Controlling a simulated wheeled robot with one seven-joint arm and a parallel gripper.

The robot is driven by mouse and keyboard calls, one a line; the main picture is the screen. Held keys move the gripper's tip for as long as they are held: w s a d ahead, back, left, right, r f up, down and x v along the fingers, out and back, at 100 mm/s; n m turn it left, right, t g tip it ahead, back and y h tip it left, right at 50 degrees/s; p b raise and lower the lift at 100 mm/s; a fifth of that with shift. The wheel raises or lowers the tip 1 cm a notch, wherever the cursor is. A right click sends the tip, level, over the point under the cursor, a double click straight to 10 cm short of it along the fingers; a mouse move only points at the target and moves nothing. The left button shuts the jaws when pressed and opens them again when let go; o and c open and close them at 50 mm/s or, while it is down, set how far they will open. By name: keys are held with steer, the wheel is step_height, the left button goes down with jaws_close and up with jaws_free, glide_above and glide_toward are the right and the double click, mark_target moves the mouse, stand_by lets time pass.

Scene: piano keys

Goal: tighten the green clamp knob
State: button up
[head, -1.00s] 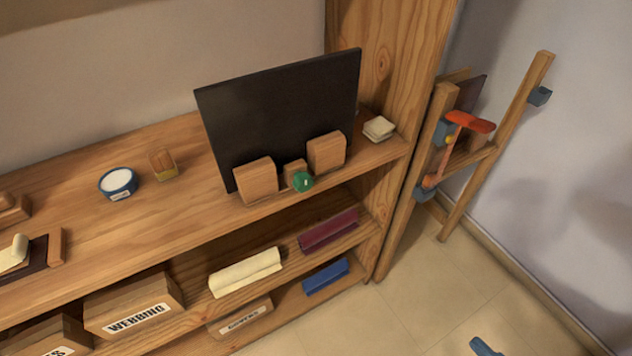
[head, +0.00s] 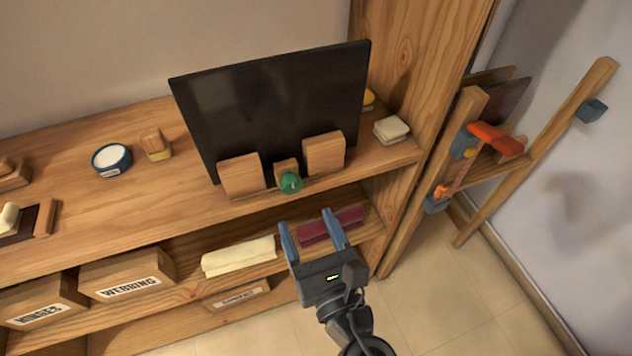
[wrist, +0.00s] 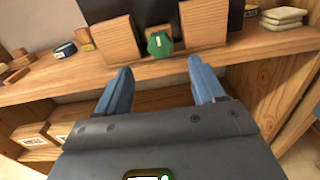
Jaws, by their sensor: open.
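The green clamp knob (head: 290,183) sits on the front of a small wooden block, between two larger wooden blocks (head: 241,175) at the shelf's front edge. A black panel (head: 275,105) stands upright behind the blocks. My gripper (head: 306,219) is in front of the shelf, below and a little right of the knob, with its blue fingers apart and nothing between them. In the wrist view the knob (wrist: 159,44) shows beyond the gap between the fingertips (wrist: 158,66), apart from them. A light mark shows on the knob's face.
The wooden shelf (head: 85,215) holds a blue tin (head: 111,160) at left and a cream stack (head: 391,130) at right. Below are a cream roll (head: 239,257), a maroon roll (head: 331,225) and labelled boxes (head: 127,275). A wooden rack (head: 540,150) stands at right.

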mark_target(293, 189)
steer(key=p+x, duration=0.1)
steer(key=x, duration=0.7)
steer(key=c, duration=1)
